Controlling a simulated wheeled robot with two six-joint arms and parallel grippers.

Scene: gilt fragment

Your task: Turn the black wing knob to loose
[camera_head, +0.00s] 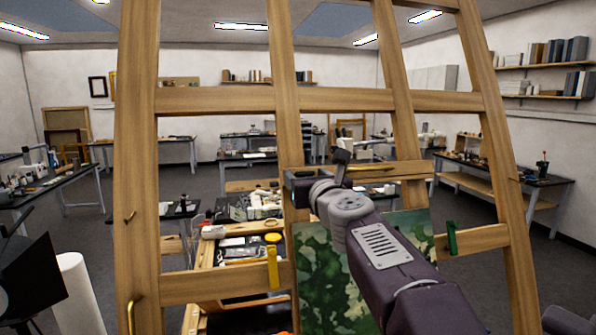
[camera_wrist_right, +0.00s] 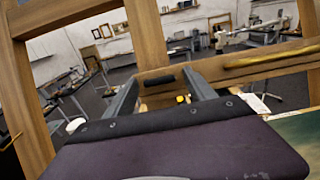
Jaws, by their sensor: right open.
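The black wing knob (camera_wrist_right: 158,81) shows in the right wrist view as a short dark bar on a wooden easel member, lying roughly level. My right gripper (camera_wrist_right: 161,76) is open, with one finger on each side of the knob in that view; I cannot tell whether either finger touches it. In the head view my right gripper (camera_head: 317,170) is at the easel's middle ledge, and I cannot make out the knob there. The wooden easel (camera_head: 137,190) fills the front of the head view. My left gripper is not in view.
A green mottled painting (camera_head: 312,270) stands on the easel below my right gripper. A brass-coloured rod (camera_head: 370,168) lies along the ledge. A yellow clip (camera_head: 272,265) and a green clip (camera_head: 452,238) are on the lower rail. Cluttered worktables (camera_head: 500,173) stand behind.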

